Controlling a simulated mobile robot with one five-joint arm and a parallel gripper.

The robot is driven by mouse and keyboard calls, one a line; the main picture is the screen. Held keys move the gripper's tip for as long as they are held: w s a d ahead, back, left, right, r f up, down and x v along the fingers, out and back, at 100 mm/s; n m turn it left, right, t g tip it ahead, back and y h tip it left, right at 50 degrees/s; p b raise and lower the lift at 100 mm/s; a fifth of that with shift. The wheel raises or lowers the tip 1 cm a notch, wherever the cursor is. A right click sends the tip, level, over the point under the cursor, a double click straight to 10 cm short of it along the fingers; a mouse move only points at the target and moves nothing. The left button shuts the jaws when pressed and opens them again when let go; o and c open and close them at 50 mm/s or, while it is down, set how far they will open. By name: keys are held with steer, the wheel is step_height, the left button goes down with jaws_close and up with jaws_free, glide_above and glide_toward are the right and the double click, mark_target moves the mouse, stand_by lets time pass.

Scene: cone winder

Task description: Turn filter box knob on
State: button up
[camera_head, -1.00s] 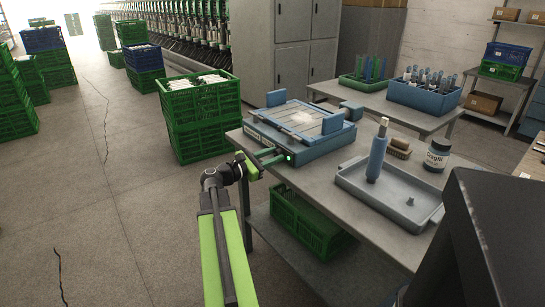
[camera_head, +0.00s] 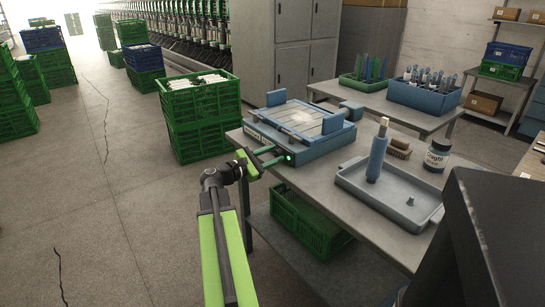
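The filter box (camera_head: 318,147) is a blue-grey, flat box with a slatted top and raised blue blocks, at the left end of the table. A small green light (camera_head: 290,158) glows on its near front face. My gripper (camera_head: 271,156) is at that front face, just left of the light. Its two fingers look parted, one above the other, pointing at the box. The knob cannot be made out; the fingers cover that part of the face. I cannot tell whether they touch it.
On the table (camera_head: 320,182) stand a blue tray (camera_head: 350,184) with an upright blue cone, a brush (camera_head: 400,148) and a labelled jar (camera_head: 437,155). A green crate (camera_head: 312,226) sits on the shelf below. Stacked green crates (camera_head: 203,125) stand behind my gripper.

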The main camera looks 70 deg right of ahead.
steer(key=shift+o, duration=1.3)
steer(key=shift+a+f, duration=0.1)
steer(key=v, duration=1.7)
steer(key=shift+w+a, duration=0.1)
